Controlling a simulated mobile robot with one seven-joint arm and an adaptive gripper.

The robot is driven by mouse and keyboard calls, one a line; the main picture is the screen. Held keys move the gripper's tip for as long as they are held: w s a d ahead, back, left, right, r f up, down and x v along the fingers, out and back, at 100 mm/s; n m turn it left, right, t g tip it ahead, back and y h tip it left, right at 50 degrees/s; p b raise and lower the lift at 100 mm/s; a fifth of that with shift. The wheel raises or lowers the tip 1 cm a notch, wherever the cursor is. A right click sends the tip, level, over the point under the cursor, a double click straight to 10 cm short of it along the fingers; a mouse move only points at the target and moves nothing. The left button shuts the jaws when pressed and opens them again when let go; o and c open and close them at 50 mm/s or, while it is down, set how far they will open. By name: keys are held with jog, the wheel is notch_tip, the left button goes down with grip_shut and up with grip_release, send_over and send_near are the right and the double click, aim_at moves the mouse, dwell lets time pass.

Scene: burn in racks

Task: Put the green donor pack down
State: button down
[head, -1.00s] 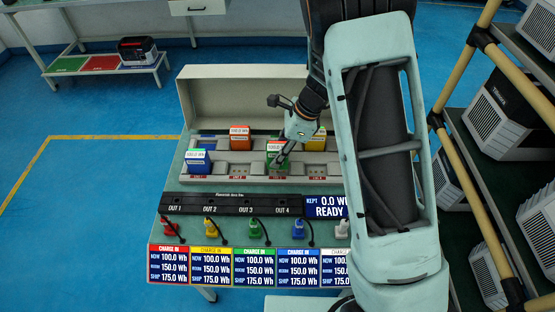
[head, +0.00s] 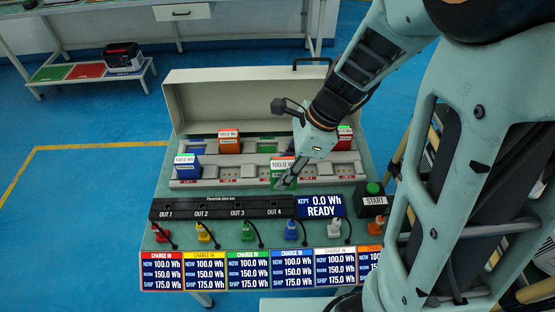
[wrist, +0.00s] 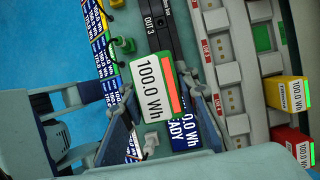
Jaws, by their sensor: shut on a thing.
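The green donor pack (head: 284,171) has a white label reading 100.0 Wh and an orange bar. My gripper (head: 288,180) is shut on it, with one finger along each side in the wrist view. The pack hangs at the front edge of the pale slotted rack (head: 222,178), behind the OUT 4 end of the black strip (head: 222,207). In the wrist view the pack (wrist: 150,88) appears over the black strip and the blue READY display (wrist: 183,133). Its underside is hidden, so I cannot tell whether it touches anything.
Blue (head: 187,168), orange (head: 229,143) and red (head: 344,139) packs sit in the rack. A yellow pack (wrist: 287,92) shows in the wrist view. Coloured plugs with cables, including a green one (head: 247,232), stand in front. A START button (head: 373,188) is at right.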

jog(key=w+a+f+b, duration=0.1)
jog(key=w+f, duration=0.1)
jog(key=w, duration=0.5)
jog(key=w+a+f, duration=0.2)
jog(key=w+f, duration=0.1)
jog(key=w, duration=0.4)
jog(key=w+a+f+b, duration=0.1)
jog(key=w+f, duration=0.2)
jog(key=w, duration=0.4)
jog(key=shift+w+a+f+b, duration=0.2)
jog(key=shift+w+f+b, duration=0.05)
jog(key=shift+w+b, duration=0.1)
jog(key=shift+w+a+f, duration=0.1)
jog(key=shift+w+f, duration=0.2)
jog(key=shift+f, duration=1.7)
